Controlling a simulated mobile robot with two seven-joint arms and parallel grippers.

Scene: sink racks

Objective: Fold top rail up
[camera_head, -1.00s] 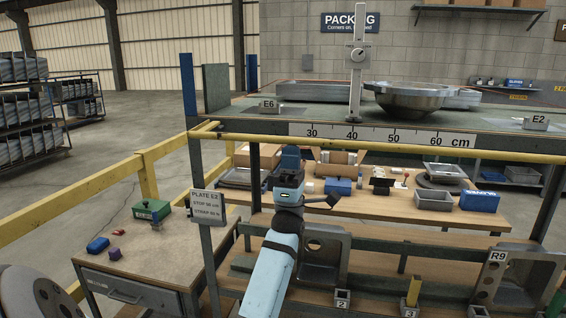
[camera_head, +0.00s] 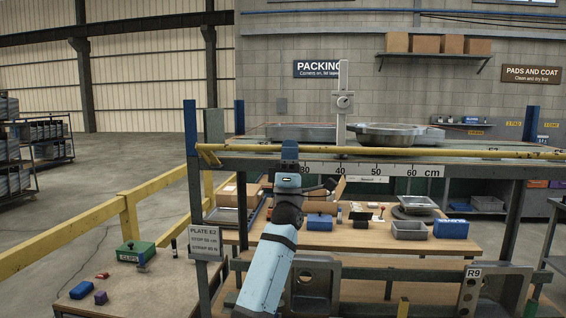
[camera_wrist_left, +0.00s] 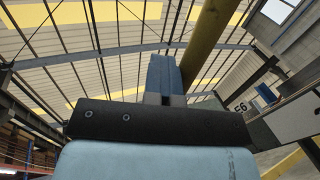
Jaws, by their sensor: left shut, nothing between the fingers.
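The top rail (camera_head: 430,152) is a long yellow bar across the front of the upper shelf, roughly level with the shelf top and above the centimetre ruler. My left gripper (camera_head: 290,149) points up from below at the rail, left of the ruler's middle, and its blue tip covers a short stretch of the bar. Its fingers are shut and empty. In the left wrist view, the shut blue fingers (camera_wrist_left: 165,74) stand right beside the yellow rail (camera_wrist_left: 207,42); I cannot tell whether they touch. My right gripper is out of view.
A height gauge (camera_head: 342,110) and a metal basin (camera_head: 400,134) stand on the upper shelf behind the rail. The plate sign (camera_head: 203,240) hangs at the left post. Bins and boxes crowd the bench below. The air above the rail's right half is clear.

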